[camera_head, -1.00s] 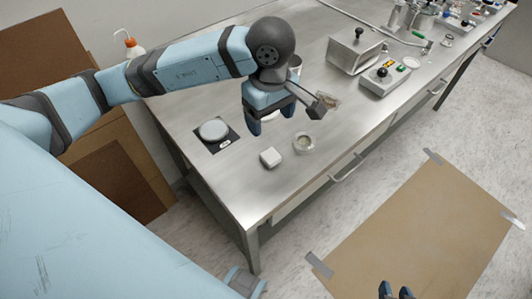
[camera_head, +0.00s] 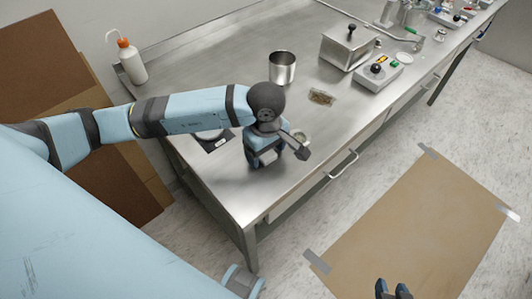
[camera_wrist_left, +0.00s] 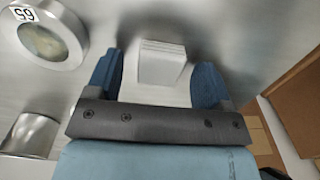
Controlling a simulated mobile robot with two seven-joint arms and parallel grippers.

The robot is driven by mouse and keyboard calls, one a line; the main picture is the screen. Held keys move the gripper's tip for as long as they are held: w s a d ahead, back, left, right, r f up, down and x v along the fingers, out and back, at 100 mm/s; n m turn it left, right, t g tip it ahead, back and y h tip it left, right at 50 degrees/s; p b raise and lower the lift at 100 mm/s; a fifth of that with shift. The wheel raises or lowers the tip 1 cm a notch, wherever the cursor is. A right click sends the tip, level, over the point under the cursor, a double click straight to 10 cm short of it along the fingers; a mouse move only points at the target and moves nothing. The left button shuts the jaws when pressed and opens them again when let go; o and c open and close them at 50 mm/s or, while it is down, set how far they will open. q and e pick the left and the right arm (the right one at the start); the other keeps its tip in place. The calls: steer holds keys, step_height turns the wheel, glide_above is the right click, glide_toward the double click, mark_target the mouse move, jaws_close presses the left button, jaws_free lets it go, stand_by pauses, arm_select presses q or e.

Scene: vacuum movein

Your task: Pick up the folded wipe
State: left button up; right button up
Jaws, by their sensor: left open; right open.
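The folded wipe (camera_wrist_left: 162,62) is a small white layered block on the steel bench, seen in the left wrist view. It lies between the two blue fingers of my left gripper (camera_wrist_left: 156,78), with a gap on each side. In the head view my left gripper (camera_head: 266,160) is low over the bench near its front edge, and it hides the wipe there. The left gripper is open and holds nothing. My right gripper (camera_head: 393,290) is open and empty at the bottom of the head view, over the taped brown floor mat.
A round dish labelled 65 (camera_wrist_left: 45,42) lies near the wipe. A steel cup (camera_head: 282,68) stands farther back. A small tray of brown pieces (camera_head: 321,97), a steel box (camera_head: 350,46), a control box (camera_head: 384,72) and a wash bottle (camera_head: 131,62) are also on the bench.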

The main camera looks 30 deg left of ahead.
arm_select(q)
steer(key=shift+f, duration=0.15)
steer(key=c, duration=1)
steer(key=shift+r, duration=0.4)
step_height(320, 180, up, 19)
steer(key=shift+r, duration=0.15)
